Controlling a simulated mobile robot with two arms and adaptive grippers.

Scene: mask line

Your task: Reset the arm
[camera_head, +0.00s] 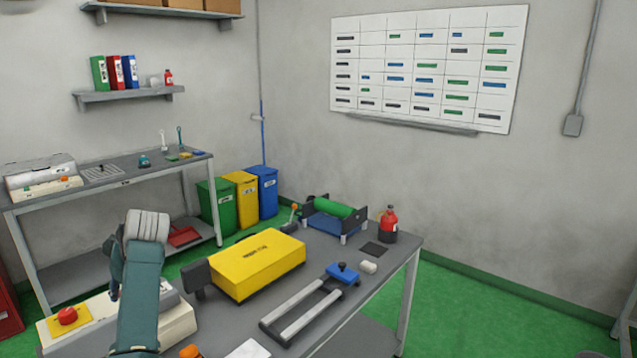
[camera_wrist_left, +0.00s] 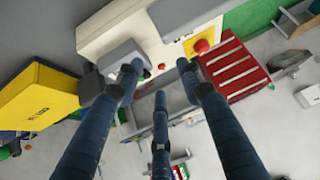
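My left arm (camera_head: 138,300) rises at the lower left in the head view, bent above the near workbench (camera_head: 385,290). Its gripper is mostly hidden behind the arm there, with only a dark part showing. In the left wrist view my left gripper (camera_wrist_left: 158,78) has its dark blue fingers spread apart. Nothing is held between them. They appear over the white machine (camera_wrist_left: 120,30), whose distance from the fingertips is hard to tell. My right arm and gripper are not in view.
A white machine with a red button (camera_head: 67,316) stands beside my left arm. A yellow box (camera_head: 258,268), a green roller unit (camera_head: 338,207), a red bottle (camera_head: 388,224) and a blue-handled frame (camera_head: 342,274) occupy the bench. Bins (camera_head: 242,198) stand behind. Green floor (camera_head: 490,310) is clear at right.

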